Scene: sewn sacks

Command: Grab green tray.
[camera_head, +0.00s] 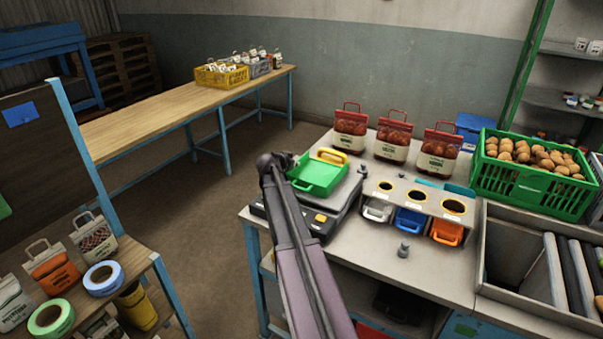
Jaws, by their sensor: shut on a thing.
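The green tray (318,176) is a shallow open pan over the scale (345,192) at the left end of the metal workbench. I cannot tell whether it rests on the scale or is held just above it. A yellow handle-like piece (332,155) shows at its far edge. My gripper (280,162) is at the tray's left edge and is shut on it. The fingertips are small and partly hidden by my arm, which reaches up from the bottom of the view.
Right of the scale, a dispenser (412,196) has white, blue and orange trays. Several filled sacks (394,138) stand behind. A green crate of potatoes (530,180) and a grey bin (515,250) are at right. A side table at lower left holds sacks and tape rolls.

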